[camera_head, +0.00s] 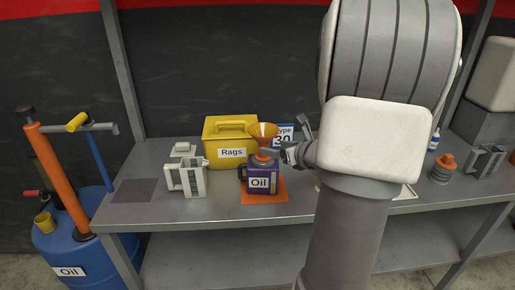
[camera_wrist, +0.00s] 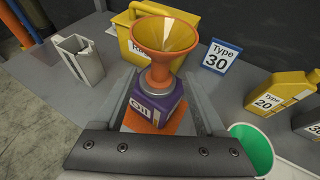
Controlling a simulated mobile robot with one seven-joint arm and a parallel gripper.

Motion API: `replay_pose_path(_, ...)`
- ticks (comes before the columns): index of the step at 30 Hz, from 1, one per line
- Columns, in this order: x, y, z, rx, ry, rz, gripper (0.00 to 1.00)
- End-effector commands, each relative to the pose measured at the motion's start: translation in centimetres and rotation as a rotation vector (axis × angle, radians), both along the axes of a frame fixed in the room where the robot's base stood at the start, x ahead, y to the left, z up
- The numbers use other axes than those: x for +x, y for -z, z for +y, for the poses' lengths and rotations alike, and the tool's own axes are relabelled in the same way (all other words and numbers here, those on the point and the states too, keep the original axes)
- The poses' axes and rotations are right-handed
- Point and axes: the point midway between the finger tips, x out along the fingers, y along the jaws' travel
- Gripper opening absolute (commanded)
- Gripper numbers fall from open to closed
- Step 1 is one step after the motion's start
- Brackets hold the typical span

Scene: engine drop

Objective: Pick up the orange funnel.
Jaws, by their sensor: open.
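The orange funnel (camera_wrist: 164,40) stands upright in the top of the purple oil can (camera_wrist: 155,108). My gripper (camera_head: 285,153) reaches in from the right at the height of the funnel's base. In the wrist view my gripper (camera_wrist: 164,92) is open, with one finger on each side of the funnel's narrow lower part and the can. I cannot tell whether the fingers touch it.
The can stands on an orange mat (camera_head: 265,197). A yellow Rags box (camera_head: 229,130) is behind it. A grey container (camera_head: 185,178) stands to the left. A Type 30 sign (camera_wrist: 220,57), a yellow Type 20 bottle (camera_wrist: 281,92) and a green-lined cup (camera_wrist: 252,147) are to the right.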

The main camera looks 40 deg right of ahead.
Motion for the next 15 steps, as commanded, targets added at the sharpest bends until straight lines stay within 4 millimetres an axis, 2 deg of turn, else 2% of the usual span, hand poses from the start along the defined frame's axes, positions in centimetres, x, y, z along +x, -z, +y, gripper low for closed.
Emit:
replay_pose_path(3, 1.8, 0.8, -0.1, 0.0, -0.001, 0.001, 0.73)
replay_pose_path(11, 3.4, 1.5, -0.3, 0.0, -0.001, 0.001, 0.73)
replay_pose_path(15, 5.2, 2.4, -0.6, 0.001, -0.003, 0.001, 0.73)
